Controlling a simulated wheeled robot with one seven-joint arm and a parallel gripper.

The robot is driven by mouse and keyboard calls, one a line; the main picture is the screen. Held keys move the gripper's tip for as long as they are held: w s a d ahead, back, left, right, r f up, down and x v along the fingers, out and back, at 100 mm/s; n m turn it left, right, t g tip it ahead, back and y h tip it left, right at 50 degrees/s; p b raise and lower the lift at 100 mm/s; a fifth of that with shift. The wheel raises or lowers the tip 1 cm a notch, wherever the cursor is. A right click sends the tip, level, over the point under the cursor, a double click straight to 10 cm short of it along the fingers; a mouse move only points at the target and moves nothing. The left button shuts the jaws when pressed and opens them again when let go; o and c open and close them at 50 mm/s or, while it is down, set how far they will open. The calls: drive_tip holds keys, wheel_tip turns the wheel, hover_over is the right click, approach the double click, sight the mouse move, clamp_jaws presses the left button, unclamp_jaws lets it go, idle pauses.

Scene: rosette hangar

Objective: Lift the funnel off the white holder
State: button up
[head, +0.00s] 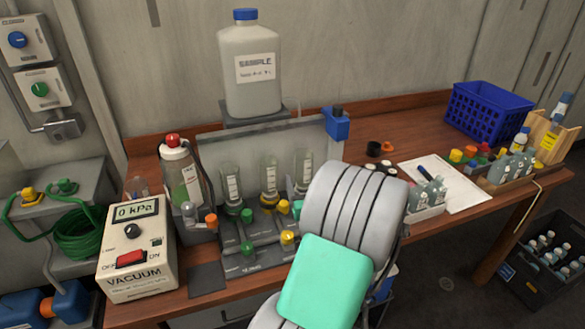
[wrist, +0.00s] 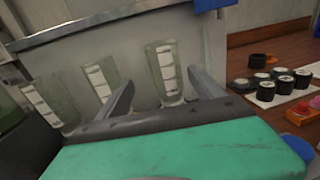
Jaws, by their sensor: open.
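Three clear cylindrical funnels with white labels stand upright in a row on the grey rack: left (head: 231,188), middle (head: 268,182) and right (head: 303,172). The left one sits over a green part and the middle one over a yellow part. The right one's base is hidden behind my arm, so I cannot make out a white holder. In the wrist view my gripper (wrist: 159,78) is open and empty. The right funnel (wrist: 165,73) appears between its two fingers, seemingly beyond them. The middle funnel (wrist: 101,83) is left of the left finger. My fingers are hidden in the head view.
A grey back panel (head: 210,147) rises behind the funnels, with a large sample jug (head: 249,90) above. A vacuum box (head: 140,250) and a red-capped bottle (head: 181,180) stand left. Black-sided caps (wrist: 282,85) lie right. The bench's back right has some clear room.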

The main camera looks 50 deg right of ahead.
sight(306, 169)
drive_tip(key=x, duration=0.2)
drive_tip(key=p+x, duration=0.1)
drive_tip(key=x, duration=0.4)
drive_tip(key=shift+s+d+r+p, duration=0.2)
drive_tip(key=shift+s+d+p, duration=0.1)
drive_tip(key=shift+d+p, duration=0.15)
drive_tip(key=c, duration=1.5)
drive_tip(key=shift+o, duration=0.2)
drive_tip(key=shift+r, duration=0.1)
